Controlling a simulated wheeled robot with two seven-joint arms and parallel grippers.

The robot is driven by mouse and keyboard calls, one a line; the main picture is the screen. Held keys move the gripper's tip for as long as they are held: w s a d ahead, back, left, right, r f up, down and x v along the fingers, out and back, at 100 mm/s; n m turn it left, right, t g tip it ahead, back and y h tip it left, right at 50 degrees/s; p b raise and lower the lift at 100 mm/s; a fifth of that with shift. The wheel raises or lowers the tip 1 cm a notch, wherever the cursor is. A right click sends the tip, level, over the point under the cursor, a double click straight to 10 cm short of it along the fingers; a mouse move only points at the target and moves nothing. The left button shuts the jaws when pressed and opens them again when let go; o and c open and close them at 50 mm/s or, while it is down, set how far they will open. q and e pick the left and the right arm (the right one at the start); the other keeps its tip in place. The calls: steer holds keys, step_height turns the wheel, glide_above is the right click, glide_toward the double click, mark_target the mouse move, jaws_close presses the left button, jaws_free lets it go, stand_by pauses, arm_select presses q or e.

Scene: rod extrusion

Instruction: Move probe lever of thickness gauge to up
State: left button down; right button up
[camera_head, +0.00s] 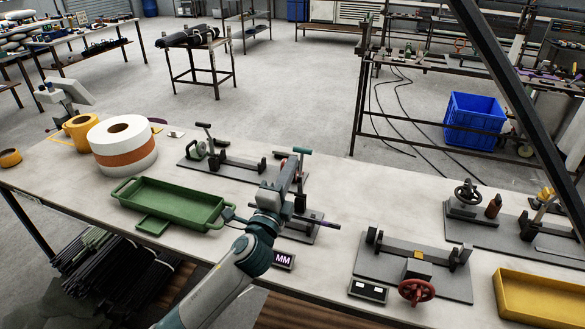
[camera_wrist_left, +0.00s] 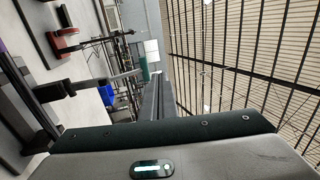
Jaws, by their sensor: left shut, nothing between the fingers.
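The thickness gauge seems to be the fixture with the purple "MM" display (camera_head: 284,260), largely hidden behind my left arm. A grey lever with a teal tip (camera_head: 302,151) stands up just beyond my left gripper (camera_head: 291,170); in the left wrist view it shows as a grey bar with a teal end (camera_wrist_left: 144,70). My left gripper is shut and empty, close to this lever. I cannot tell whether they touch. My right gripper is not in view.
A green tray (camera_head: 133,186) and a white-and-orange roll (camera_head: 134,167) stand left on the table. A fixture with a red handwheel (camera_head: 417,292) and a yellow tray (camera_head: 508,281) are at right. Another fixture (camera_head: 232,171) lies behind my gripper. Bare tabletop shows between them.

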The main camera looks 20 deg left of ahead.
arm_select(q)
steer(key=r+b+v, duration=0.2)
steer(key=v, duration=0.6)
steer(key=shift+s, duration=0.35)
stand_by(0.6)
